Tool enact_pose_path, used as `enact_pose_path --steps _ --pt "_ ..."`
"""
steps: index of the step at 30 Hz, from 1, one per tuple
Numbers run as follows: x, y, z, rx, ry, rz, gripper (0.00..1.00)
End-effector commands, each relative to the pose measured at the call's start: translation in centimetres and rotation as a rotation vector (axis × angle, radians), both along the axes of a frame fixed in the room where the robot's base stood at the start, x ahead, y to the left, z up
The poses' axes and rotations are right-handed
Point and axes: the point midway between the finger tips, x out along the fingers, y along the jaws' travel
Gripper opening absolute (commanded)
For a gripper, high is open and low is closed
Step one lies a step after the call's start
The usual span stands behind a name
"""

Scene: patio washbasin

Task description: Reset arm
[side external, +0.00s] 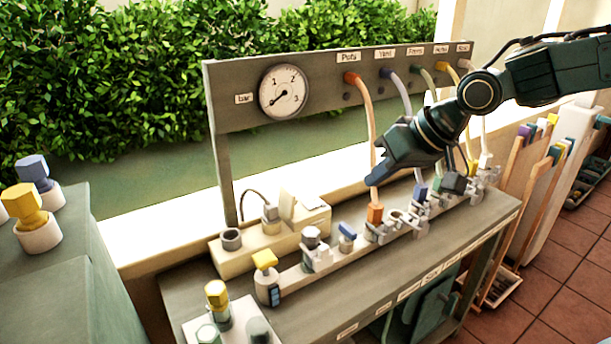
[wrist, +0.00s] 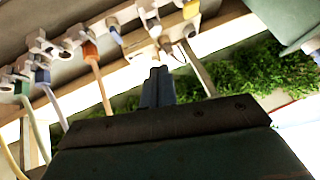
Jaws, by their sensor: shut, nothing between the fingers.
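My gripper (side external: 377,177) is shut and empty. In the side view it hangs in the air in front of the gauge panel, above the row of clamps on the bench. Its tip appears close to the orange hose, but I cannot tell whether they touch. In the wrist view the closed fingers (wrist: 157,86) point toward the row of fittings, with the dark gripper body filling the lower middle. My arm reaches in from the right.
The panel (side external: 330,85) carries a pressure gauge (side external: 284,91) and several coloured hoses running down to the bench (side external: 400,275). A yellow-topped valve (side external: 265,262) and a blue-handled one (side external: 347,234) stand left of the orange connector (side external: 375,213). A hedge (side external: 120,80) lies behind.

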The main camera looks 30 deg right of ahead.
Motion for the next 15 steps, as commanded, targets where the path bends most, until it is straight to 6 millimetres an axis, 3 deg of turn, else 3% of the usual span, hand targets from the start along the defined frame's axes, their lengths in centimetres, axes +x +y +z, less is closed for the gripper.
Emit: enact_pose_path --steps 7,15 --pt "-5.9 -4.0 1.8 -0.078 0.016 -0.005 0.0" --pt "-12.6 -7.5 2.2 -0.155 0.051 -0.006 0.0"
